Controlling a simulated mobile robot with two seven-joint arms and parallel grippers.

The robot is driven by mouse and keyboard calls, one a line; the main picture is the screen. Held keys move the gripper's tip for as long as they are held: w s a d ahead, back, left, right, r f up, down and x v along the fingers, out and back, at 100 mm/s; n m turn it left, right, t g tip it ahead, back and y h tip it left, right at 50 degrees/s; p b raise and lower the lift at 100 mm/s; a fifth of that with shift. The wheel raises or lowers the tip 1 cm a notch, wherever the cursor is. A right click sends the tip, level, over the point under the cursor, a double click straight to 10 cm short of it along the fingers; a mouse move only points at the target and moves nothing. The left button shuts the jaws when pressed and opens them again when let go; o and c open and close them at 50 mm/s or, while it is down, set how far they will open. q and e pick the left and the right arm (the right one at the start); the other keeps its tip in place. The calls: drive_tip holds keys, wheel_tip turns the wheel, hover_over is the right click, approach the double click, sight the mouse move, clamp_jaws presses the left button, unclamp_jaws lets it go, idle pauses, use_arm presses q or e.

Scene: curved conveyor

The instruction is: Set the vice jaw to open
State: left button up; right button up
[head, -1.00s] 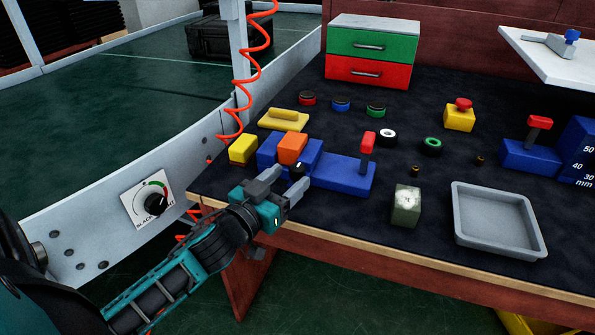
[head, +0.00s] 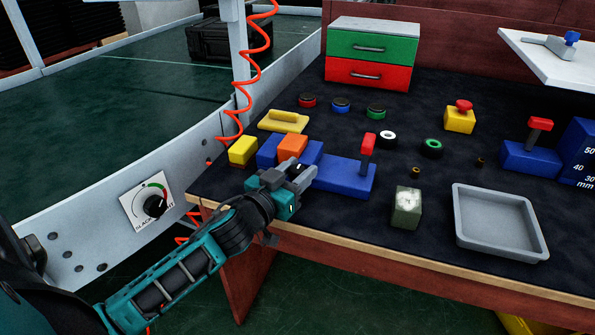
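The vice is a blue block (head: 342,177) on the near left of the bench. It has an orange block (head: 292,147) on its left part and a red-topped lever (head: 368,145) standing upright on its right part. My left gripper (head: 306,166) is at the vice's front side, just below and right of the orange block. Its fingers are apart, with a small dark knob between or just behind them. I cannot tell whether they touch it. The fingers partly hide the vice's front. My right gripper is not in view.
A yellow block (head: 243,150) sits left of the vice and a yellow handled plate (head: 283,121) behind it. A coiled red hose (head: 247,70) hangs at the bench's left edge.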

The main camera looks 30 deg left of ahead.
use_arm(q)
clamp_jaws()
drive_tip(key=shift+d, duration=0.1)
drive_tip(key=shift+w+d+p, duration=0.15)
drive_tip(key=shift+d+p, duration=0.05)
drive_tip(key=shift+d, duration=0.6)
drive_tip(key=shift+w+d+p, duration=0.15)
drive_tip(key=shift+d+p, duration=0.05)
drive_tip(key=shift+d, duration=0.55)
